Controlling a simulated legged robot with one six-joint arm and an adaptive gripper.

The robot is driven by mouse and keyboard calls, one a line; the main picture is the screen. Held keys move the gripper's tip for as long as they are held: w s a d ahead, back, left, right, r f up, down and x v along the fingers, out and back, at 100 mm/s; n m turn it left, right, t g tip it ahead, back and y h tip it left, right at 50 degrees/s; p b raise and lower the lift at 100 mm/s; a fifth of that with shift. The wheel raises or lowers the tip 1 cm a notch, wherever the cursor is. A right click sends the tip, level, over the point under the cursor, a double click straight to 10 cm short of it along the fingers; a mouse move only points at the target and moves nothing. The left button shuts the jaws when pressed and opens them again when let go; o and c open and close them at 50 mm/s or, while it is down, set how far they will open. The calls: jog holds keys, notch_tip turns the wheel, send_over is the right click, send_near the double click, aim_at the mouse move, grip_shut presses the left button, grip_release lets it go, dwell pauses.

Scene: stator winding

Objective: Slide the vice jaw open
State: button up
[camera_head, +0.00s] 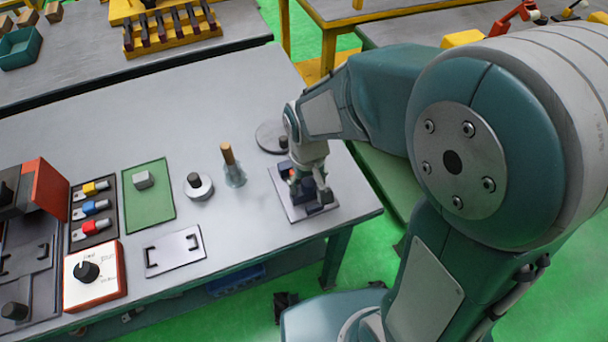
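A grey base plate (294,212) lies near the right front corner of the table. Dark blocks stand on it, seemingly the vice, and a dark piece (318,209) shows at its front right. My gripper (312,192) points down over this plate. Its dark fingers merge with the dark parts there. I cannot tell which block is the vice jaw, whether the fingers touch it, or how wide they are apart. A small red-orange spot (292,173) shows at the left of the fingers. My gripper and wrist hide much of the vice.
A round grey disc (268,137) lies behind the plate. A brown-handled tool in a holder (232,165), a knobbed cylinder (198,186) and a flat bracket plate (173,251) stand to the left. A green mat (149,205) lies further left. The table's right edge is close.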

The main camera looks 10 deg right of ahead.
aim_at(308, 181)
jog(key=shift+r, duration=3.05)
jog(key=s+d+r+m+t, duration=0.3)
jog(key=s+d+r+t, duration=0.2)
jog(key=s+d+r, duration=0.5)
jog(key=shift+s+r+t, duration=0.15)
jog(key=shift+r+t, duration=0.15)
jog(key=shift+r, duration=0.4)
